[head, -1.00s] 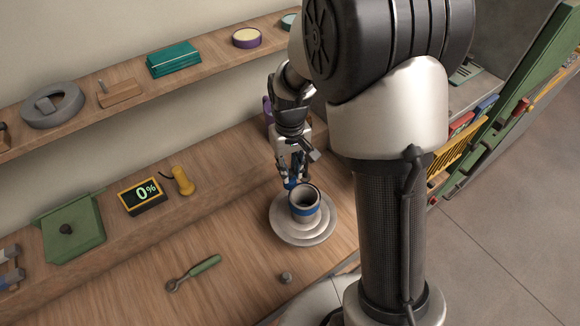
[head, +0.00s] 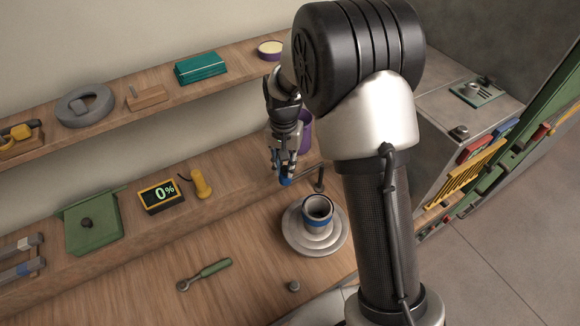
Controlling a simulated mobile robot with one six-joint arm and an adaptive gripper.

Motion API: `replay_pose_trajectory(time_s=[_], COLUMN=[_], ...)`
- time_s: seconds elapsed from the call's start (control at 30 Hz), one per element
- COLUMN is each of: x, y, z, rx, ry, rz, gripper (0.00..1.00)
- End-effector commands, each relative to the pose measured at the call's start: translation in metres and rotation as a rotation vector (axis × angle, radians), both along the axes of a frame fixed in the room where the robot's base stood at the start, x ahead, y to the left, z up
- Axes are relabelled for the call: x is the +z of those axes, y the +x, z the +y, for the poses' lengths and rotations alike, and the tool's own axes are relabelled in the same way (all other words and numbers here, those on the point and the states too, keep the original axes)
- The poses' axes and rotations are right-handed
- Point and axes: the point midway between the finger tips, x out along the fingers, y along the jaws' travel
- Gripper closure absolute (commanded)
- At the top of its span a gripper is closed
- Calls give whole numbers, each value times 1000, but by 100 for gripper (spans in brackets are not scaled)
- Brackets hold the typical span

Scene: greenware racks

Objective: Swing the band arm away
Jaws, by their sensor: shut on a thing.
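A grey pot with a blue band (head: 318,210) stands upright on a round stepped grey wheel (head: 297,239) on the wooden bench. My gripper (head: 285,173) is behind and to the left of the pot, apart from it. It is shut on a small blue piece (head: 286,182), which looks like the end of the band arm. Most of the band arm is hidden by the gripper or too small to make out. A dark upright post (head: 319,181) stands just behind the wheel, to the right of the gripper.
A purple container (head: 305,132) stands close behind the gripper. A yellow tool (head: 201,185), a 0% display (head: 161,195) and a green box (head: 92,224) stand to the left. A green-handled tool (head: 215,268) and a small grey knob (head: 294,286) lie in front.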

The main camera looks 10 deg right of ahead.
Motion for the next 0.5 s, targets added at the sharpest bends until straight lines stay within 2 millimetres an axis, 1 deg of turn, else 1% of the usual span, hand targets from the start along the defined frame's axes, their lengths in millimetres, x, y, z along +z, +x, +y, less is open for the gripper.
replay_pose_trajectory(time_s=[0.2, 0.5], x=[0, 1], y=[7, 9], z=[2, 3], rx=[-48, -58], ry=[0, 1], rz=[-1, -4], gripper=[100, 100])
